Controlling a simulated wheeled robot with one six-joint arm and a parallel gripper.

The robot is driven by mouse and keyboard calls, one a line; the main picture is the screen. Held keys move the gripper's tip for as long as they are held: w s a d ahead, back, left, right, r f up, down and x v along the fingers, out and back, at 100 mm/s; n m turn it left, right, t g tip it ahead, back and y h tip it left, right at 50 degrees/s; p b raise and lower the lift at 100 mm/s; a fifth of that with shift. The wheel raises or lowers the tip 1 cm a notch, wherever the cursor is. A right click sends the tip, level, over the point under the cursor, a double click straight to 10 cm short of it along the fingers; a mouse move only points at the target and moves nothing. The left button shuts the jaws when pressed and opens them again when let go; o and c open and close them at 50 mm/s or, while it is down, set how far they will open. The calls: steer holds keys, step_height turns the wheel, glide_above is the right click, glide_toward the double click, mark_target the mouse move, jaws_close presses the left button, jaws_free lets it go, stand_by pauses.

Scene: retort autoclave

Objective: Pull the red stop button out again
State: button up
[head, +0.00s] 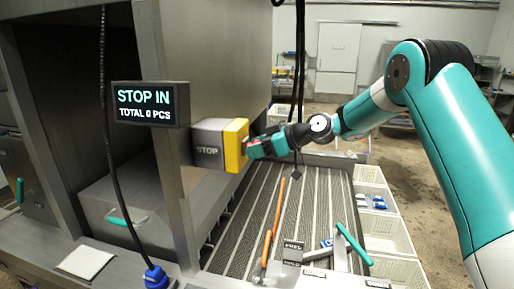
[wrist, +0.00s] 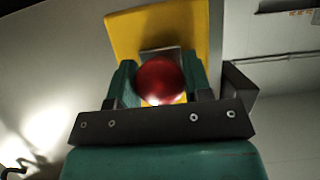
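The red stop button (wrist: 160,80) shows as a round knob in the wrist view, in front of a yellow plate. In the head view, the grey stop box (head: 208,150) marked "STOP" has a yellow front (head: 235,146) facing right. My gripper (head: 247,149) is at that yellow front, coming from the right. In the wrist view, the green fingers of my gripper (wrist: 160,82) lie on both sides of the red button and appear to touch it.
A display (head: 150,104) reading "STOP IN" and "TOTAL 0 PCS" hangs left of the stop box. A slatted conveyor (head: 250,210) runs below my gripper. White crates (head: 400,235) line its right side. Dark cables hang at the left and behind my gripper.

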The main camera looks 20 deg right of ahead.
steer(key=c, duration=0.4)
steer(key=shift+d+f+b, duration=0.15)
steer(key=shift+f+b, duration=0.05)
steer(key=shift+b, duration=0.45)
steer(key=shift+s+d+b, duration=0.35)
steer(key=shift+d+b, duration=0.2)
steer(key=shift+b, duration=0.15)
steer(key=shift+r, duration=0.15)
steer(key=o, duration=1.3)
steer(key=shift+s+d, duration=0.1)
steer(key=shift+d, duration=0.1)
steer(key=shift+a, duration=0.15)
